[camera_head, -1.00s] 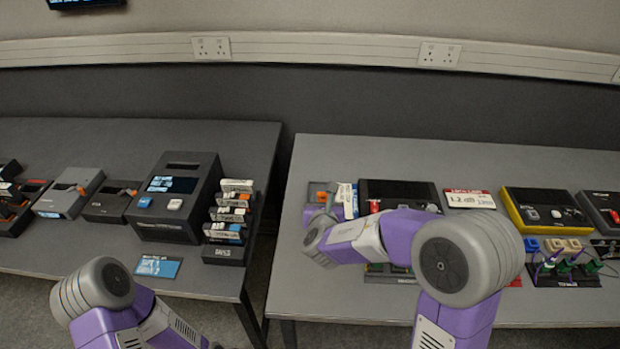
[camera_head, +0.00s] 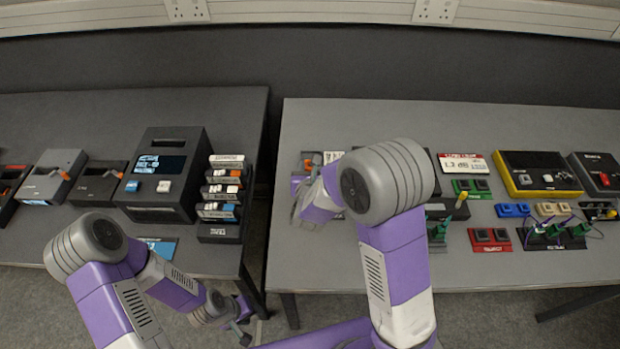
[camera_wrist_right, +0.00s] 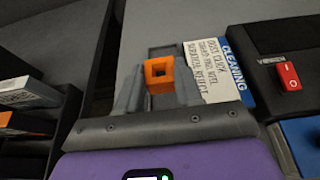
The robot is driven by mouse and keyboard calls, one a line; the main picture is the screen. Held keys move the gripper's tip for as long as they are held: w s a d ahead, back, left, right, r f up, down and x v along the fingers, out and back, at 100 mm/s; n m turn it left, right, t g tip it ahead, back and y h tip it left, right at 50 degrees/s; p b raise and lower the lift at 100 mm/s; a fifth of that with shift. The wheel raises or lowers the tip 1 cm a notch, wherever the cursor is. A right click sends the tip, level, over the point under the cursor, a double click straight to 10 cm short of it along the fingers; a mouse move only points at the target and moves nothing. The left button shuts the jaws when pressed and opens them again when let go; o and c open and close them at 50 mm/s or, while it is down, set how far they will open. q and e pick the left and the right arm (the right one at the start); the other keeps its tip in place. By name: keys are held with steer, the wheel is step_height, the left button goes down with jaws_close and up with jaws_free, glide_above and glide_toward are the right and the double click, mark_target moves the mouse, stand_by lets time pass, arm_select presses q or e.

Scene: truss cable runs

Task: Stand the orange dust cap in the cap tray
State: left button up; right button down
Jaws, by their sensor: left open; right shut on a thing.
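The orange dust cap (camera_wrist_right: 158,74) is a small block with a square hole, and it sits between the fingers of my right gripper (camera_wrist_right: 157,88) in the right wrist view. That gripper is shut on it. A grey surface, perhaps the cap tray (camera_wrist_right: 172,50), lies just beyond the cap; I cannot tell whether they touch. In the head view a small grey holder with an orange spot (camera_head: 309,161) is at the right table's left end; the right gripper is mostly hidden there by my arm. My left gripper (camera_head: 241,333) is open and empty, low in front of the left table.
A cleaning label card (camera_wrist_right: 215,70) and a dark box with a red switch (camera_wrist_right: 289,76) lie right of the cap. A cartridge rack (camera_head: 222,200) stands on the left table. A gap separates the tables. The right table's front left is clear.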

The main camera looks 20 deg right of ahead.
steer(key=shift+w+f+b, duration=0.1)
steer(key=shift+f+b, duration=0.55)
steer(key=shift+f, duration=1.95)
steer(key=shift+f+b, duration=0.6)
steer(key=shift+b, duration=0.1)
steer(key=c, duration=0.8)
jaws_free()
steer(key=shift+o, duration=0.2)
